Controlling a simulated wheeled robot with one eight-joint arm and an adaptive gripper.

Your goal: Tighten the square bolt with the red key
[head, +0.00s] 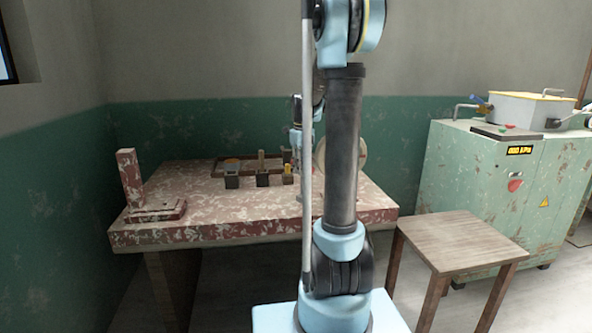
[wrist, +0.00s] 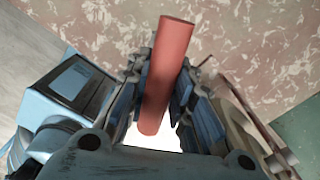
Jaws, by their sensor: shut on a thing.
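In the wrist view my gripper (wrist: 166,75) is shut on a red cylindrical piece (wrist: 172,45), which looks like the handle of the red key. It lies between the two dark, ridged fingers, over the mottled table top. The key's working end cannot be made out. In the head view my arm hides most of the gripper and the key. I cannot pick out the square bolt in either view.
The mottled red table (head: 200,195) carries a red upright block (head: 130,178) at left, small dark holders (head: 262,180) and a shallow tray (head: 226,161). A round wooden disc (head: 360,152) is partly behind my arm. A stool (head: 460,240) and a green cabinet (head: 470,175) stand right.

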